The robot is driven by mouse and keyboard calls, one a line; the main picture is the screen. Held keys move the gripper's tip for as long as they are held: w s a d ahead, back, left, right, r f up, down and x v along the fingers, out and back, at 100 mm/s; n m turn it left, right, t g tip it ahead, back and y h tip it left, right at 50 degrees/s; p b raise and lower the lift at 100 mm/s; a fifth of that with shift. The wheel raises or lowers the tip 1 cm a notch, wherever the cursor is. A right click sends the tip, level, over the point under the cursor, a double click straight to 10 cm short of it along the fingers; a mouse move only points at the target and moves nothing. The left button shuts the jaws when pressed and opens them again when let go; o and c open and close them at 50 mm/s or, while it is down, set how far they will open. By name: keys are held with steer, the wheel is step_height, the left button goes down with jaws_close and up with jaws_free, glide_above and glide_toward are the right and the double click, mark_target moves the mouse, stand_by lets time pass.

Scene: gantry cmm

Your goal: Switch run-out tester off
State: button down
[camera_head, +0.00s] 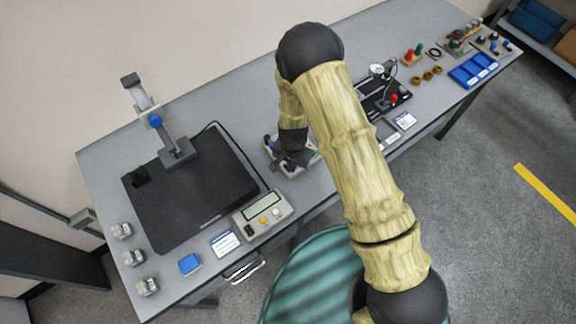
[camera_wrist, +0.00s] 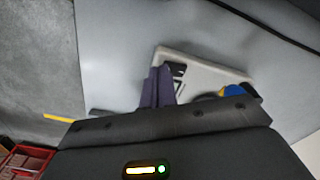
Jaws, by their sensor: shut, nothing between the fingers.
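My gripper (camera_head: 284,162) is shut and empty, pointing down over a pale control box (camera_head: 310,160) on the bench. In the wrist view the closed purple-dark fingers (camera_wrist: 157,86) are at the box's near-left end, beside a dark rocker switch (camera_wrist: 178,69); I cannot tell whether they touch it. The same view shows the box's pale top (camera_wrist: 205,74) and a blue and yellow knob (camera_wrist: 232,90), partly hidden by my gripper. No readable label shows which device is the run-out tester. The switch's position is not clear.
Left of my gripper are a black plate with a column gauge (camera_head: 190,190) and a grey display unit (camera_head: 263,213). Right, behind my arm, stands a black fixture with a dial gauge (camera_head: 377,70) and red knob. A blue tray (camera_head: 472,71) and small parts lie farther right.

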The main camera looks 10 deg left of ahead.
steer(key=shift+f+b, duration=0.35)
steer(key=shift+f, duration=0.2)
stand_by(0.4)
steer(key=shift+r, duration=0.1)
step_height(320, 180, up, 7)
steer(key=p, duration=0.4)
steer(key=shift+p, duration=0.35)
stand_by(0.5)
steer(key=d+r+n+t+b, duration=0.15)
steer(key=d+r+b, duration=0.35)
steer(key=d+r, duration=1.3)
steer(key=s+d+r+t+b, duration=0.1)
steer(key=s+d+r+b, duration=0.1)
steer(key=s+d, duration=0.5)
steer(key=shift+d+n, duration=0.35)
